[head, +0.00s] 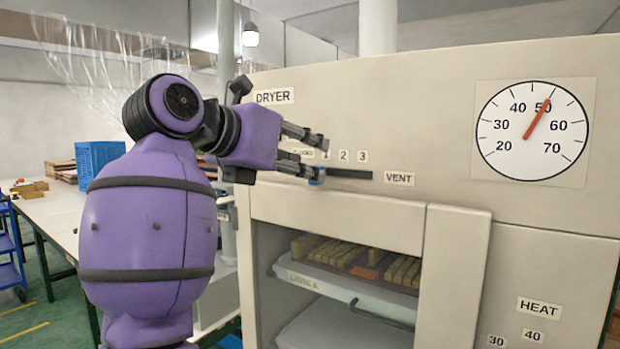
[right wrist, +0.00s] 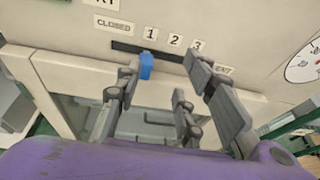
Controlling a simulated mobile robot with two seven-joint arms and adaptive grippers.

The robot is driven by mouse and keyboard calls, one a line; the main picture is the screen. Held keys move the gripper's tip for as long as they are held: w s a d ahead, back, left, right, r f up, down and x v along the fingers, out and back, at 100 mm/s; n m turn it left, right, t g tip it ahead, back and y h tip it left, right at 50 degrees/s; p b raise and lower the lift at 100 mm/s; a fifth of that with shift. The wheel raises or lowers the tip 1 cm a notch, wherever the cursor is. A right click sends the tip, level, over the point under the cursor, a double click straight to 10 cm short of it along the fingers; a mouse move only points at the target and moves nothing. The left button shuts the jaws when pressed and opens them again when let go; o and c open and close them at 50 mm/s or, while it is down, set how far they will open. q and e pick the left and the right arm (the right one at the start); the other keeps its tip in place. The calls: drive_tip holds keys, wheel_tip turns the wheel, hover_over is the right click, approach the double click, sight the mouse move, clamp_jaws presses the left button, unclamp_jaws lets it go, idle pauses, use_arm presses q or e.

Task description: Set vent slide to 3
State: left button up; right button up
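The vent slide has a blue knob (right wrist: 147,66) in a dark horizontal slot (head: 350,174) on the dryer front. In the right wrist view the knob sits below the label 1 (right wrist: 151,33), left of the labels 2 (right wrist: 175,40) and 3 (right wrist: 198,45). My right gripper (right wrist: 163,63) is open at the slot. Its left finger is close beside the knob's left side; I cannot tell if they touch. Its other finger is apart, to the right, near 3. In the head view the gripper (head: 320,157) partly hides the knob (head: 318,175). My left gripper is not in view.
A dial (head: 534,130) with a red needle near 50 is on the dryer's upper right. Below the VENT label (head: 399,178), an open bay holds a tray (head: 350,290) of blocks. A blue crate (head: 97,158) stands on a table at left.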

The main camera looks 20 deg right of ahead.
drive_tip(key=w+d+f+y, duration=0.1)
drive_tip(key=w+d+f, duration=0.2)
drive_tip(key=w, duration=0.1)
drive_tip(key=shift+w+d+f+y+p, duration=0.15)
drive_tip(key=shift+w+y+p, duration=0.1)
drive_tip(key=shift+y+p, duration=0.1)
clamp_jaws()
idle(0.4)
